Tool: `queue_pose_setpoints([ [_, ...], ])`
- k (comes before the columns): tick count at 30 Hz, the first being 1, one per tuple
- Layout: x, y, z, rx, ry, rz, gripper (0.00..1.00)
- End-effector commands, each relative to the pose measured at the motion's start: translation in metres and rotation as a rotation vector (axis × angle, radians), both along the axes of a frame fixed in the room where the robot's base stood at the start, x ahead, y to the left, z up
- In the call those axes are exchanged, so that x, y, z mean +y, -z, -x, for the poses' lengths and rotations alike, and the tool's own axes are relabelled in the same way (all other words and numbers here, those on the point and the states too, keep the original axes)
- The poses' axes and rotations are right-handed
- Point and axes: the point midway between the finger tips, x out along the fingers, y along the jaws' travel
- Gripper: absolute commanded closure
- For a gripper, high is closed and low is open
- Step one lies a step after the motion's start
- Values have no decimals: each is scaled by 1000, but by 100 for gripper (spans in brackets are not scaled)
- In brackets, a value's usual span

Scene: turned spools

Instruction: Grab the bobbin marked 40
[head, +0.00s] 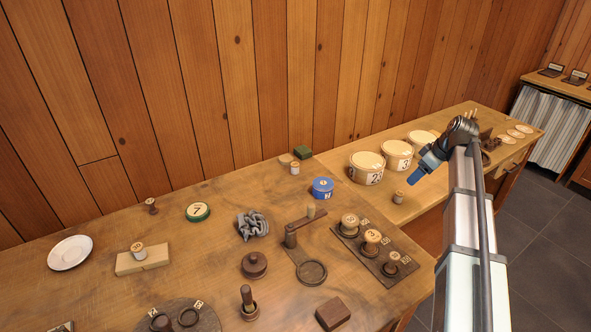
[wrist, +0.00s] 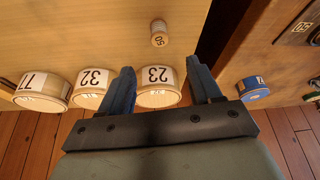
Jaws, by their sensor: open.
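No bobbin in view can be clearly read as 40. A small pale bobbin (head: 398,196) stands alone on the right-hand bench, in front of the drums. In the wrist view the same bobbin (wrist: 158,27) is beyond my fingertips, with a label that looks like 50 or 05. My gripper (head: 417,176) hangs above and right of it, and its fingers (wrist: 163,75) are apart with nothing held between them. Other bobbins stand on a wood block (head: 138,247), near the back edge (head: 294,168) and on a dark board (head: 371,237); their numbers are too small to read.
Several pale drums (head: 367,168) line the back of the right bench; one marked 23 (wrist: 158,88) shows beneath my fingers. A blue tin (head: 322,188), a dark crank fixture (head: 300,245), grey cloth (head: 252,225) and a white saucer (head: 70,252) occupy the left bench.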

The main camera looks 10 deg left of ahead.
Motion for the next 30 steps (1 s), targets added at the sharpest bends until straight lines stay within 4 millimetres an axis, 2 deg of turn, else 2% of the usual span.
queue_pose_setpoints([
  [7,3,0,0,-1,-4,0,37],
  [11,26,0,-1,0,-35,0,37],
  [14,63,-3,0,-4,-82,0,37],
  [24,224,-29,0,-31,-288,-1,37],
  [30,308,-49,0,-42,-392,-3,37],
])
